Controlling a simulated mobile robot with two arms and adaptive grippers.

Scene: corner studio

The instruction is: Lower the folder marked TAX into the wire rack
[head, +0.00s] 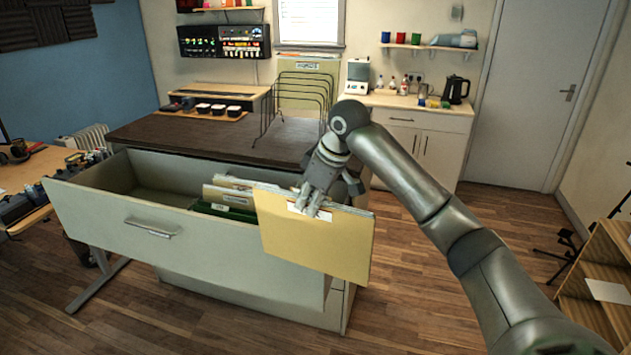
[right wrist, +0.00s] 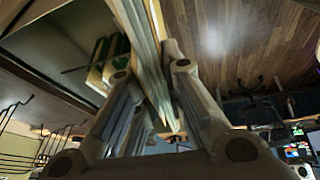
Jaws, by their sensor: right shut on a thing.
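My right gripper (head: 309,204) is shut on the top edge of a yellow folder (head: 318,245). The folder hangs upright at the right end of the open drawer, in front of it in the head view. Its label is mostly covered by my fingers, so I cannot read it. In the right wrist view the folder (right wrist: 147,40) runs between both fingers. The wire rack (head: 297,84) stands on the dark cabinet top, behind and to the left of the gripper. A pale yellow folder (head: 308,66) with a label stands at the rack's back. My left gripper is out of view.
The open drawer (head: 120,208) holds several folders (head: 228,193), one of them green. A wooden tray (head: 190,114) with small dark cups sits left of the rack. The cabinet top (head: 210,138) is bare in front of the rack. A counter with a kettle (head: 456,88) stands behind.

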